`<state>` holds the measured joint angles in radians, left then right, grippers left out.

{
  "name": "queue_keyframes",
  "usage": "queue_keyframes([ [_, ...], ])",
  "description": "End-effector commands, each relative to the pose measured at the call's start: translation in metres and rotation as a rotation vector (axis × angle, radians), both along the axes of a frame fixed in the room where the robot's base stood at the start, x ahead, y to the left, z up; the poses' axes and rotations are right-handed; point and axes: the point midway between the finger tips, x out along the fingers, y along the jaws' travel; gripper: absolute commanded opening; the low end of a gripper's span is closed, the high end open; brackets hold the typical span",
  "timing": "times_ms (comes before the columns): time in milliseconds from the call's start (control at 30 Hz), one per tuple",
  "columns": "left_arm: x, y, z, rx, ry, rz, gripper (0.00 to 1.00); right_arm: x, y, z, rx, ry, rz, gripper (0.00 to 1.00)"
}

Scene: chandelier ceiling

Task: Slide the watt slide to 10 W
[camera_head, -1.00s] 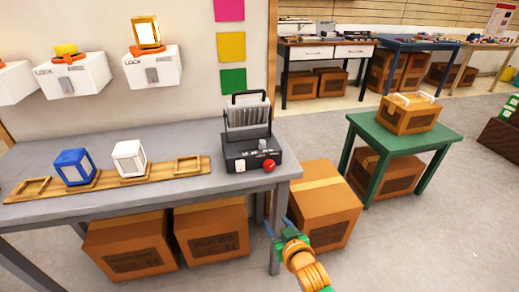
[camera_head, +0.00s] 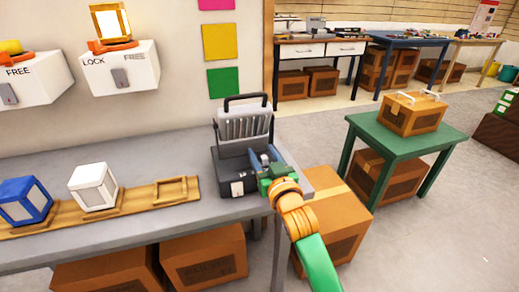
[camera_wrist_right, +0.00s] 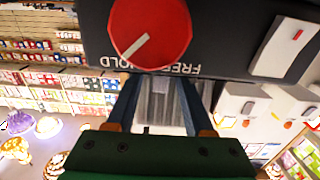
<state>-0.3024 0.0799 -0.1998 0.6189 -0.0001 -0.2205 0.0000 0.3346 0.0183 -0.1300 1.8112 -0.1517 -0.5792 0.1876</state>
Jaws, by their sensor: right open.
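The dark device (camera_head: 228,172) with an upright ribbed panel and a handle stands at the right end of the grey table. A white plate (camera_head: 237,189) on its front also shows in the right wrist view as a white slide-like piece with a red mark (camera_wrist_right: 285,47). I cannot read any watt marking. A round red knob (camera_wrist_right: 150,30) with a white pointer sits beside it, by the words HOLD and FREE; my gripper hides it in the head view. My right gripper (camera_head: 262,160) is open at the device's right side, with nothing seen between its fingers. My left gripper is out of view.
White wall boxes (camera_head: 120,72) with grey levers hang above the table. A blue lantern (camera_head: 24,200) and a white lantern (camera_head: 93,187) stand on a wooden strip left of the device. Cardboard boxes are below. A green table (camera_head: 400,140) stands apart at right.

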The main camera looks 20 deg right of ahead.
Motion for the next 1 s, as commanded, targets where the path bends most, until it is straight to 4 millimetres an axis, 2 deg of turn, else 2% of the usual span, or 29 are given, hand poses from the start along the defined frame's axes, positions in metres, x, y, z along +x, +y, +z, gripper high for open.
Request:
queue_keyframes([
  [167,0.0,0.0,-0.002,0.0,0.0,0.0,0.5,0.018,0.001,-0.001,0.0,0.001,0.0,0.53],
  [433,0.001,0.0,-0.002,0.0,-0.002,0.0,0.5,0.021,0.001,-0.001,0.0,0.002,0.0,0.53],
  [467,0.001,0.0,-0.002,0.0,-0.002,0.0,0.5,0.021,0.001,-0.001,0.0,0.002,0.0,0.5],
  [600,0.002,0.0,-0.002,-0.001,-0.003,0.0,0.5,0.021,0.001,-0.001,0.0,0.002,0.0,0.12],
  [633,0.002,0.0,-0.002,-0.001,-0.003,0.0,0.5,0.021,0.001,-0.001,0.0,0.002,0.0,0.04],
  [667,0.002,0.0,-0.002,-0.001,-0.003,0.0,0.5,0.021,0.001,-0.001,0.0,0.002,0.0,0.0],
  [1000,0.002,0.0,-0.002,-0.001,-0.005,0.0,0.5,0.021,0.001,-0.001,-0.001,0.001,0.0,0.0],
])
